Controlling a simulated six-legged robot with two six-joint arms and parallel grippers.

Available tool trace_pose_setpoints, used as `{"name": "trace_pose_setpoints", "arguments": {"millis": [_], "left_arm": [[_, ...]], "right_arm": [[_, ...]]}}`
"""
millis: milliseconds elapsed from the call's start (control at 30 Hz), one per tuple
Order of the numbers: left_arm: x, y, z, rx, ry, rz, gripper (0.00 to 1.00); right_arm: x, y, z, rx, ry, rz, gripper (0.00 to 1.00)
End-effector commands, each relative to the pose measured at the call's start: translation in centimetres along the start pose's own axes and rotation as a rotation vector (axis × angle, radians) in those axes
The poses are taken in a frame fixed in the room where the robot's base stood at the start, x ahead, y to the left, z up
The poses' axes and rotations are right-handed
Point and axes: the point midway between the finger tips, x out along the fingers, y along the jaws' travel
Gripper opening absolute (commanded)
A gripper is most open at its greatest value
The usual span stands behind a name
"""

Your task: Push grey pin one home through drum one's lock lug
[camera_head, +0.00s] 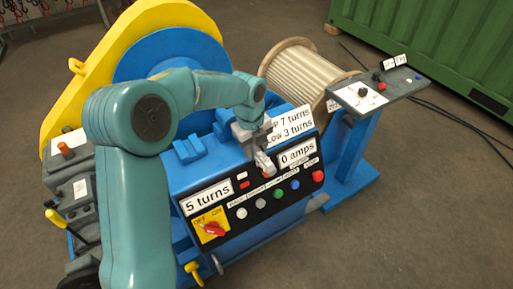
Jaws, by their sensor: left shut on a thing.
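My left arm comes in from the left and reaches over the blue machine's control panel. My left gripper (264,165) points down at the panel's upper edge, between the "5 turns" and "0 amps" signs. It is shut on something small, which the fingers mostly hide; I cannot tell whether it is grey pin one. A large blue drum (150,55) with a yellow guard (190,14) stands behind my arm. A wooden reel (300,70) wound with pale line stands behind the panel. I cannot make out a lock lug. My right gripper is not in view.
The black panel has a red switch (214,229) on a yellow plate and several coloured buttons. A grey shelf (400,88) on a blue post stands at right. Levers (60,220) stand at left. A green container (440,40) is behind. Floor at lower right is clear.

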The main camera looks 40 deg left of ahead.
Motion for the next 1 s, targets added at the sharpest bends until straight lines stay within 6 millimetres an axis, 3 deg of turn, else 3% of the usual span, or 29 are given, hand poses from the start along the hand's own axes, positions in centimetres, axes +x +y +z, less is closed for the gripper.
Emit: {"name": "trace_pose_setpoints", "arguments": {"millis": [1000], "left_arm": [[-0.2, -0.1, 2.5, -0.001, -0.001, -0.002, 0.0]], "right_arm": [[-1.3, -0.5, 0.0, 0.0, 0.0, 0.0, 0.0]]}}
